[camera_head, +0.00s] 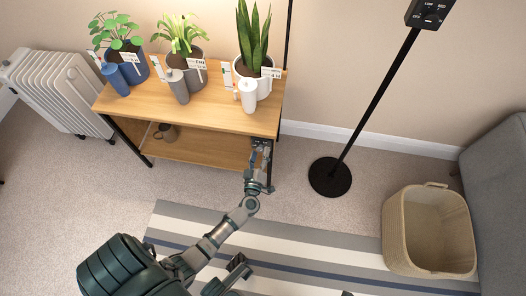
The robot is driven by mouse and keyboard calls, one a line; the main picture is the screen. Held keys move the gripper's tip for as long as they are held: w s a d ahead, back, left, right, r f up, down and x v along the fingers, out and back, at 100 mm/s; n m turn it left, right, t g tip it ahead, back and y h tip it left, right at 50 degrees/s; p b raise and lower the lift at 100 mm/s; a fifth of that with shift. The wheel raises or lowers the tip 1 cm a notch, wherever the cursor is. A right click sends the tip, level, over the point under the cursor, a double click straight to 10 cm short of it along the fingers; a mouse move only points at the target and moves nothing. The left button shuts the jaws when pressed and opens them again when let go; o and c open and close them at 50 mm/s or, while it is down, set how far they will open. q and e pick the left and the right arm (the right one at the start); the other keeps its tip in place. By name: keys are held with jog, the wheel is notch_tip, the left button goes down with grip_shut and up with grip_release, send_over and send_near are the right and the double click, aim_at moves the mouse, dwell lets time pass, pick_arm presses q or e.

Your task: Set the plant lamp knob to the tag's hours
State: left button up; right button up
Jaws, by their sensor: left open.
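My left gripper (261,152) is open at the front right corner of the wooden shelf unit, just below its top. A small dark part shows by the fingertips, too small and covered to tell whether it is a knob. Three potted plants stand on top, each with a white tag: left tag (130,57), middle tag (196,64) and right tag (270,72). The tag print is too small to read surely. A thin black pole (289,30) rises behind the right plant; its top is out of view. My right gripper does not show clearly.
A black stand (375,105) carries a control box (430,14) marked OFF, LOW and MED. A basket (432,232), sofa (500,190) and radiator (58,90) stand around.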

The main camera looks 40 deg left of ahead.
pick_arm(q)
jog(key=shift+w+a, duration=0.3)
jog(key=shift+w, duration=0.15)
jog(key=shift+r, duration=0.1)
grip_shut()
jog(key=shift+n, duration=0.4)
grip_release()
jog(key=shift+s, duration=0.1)
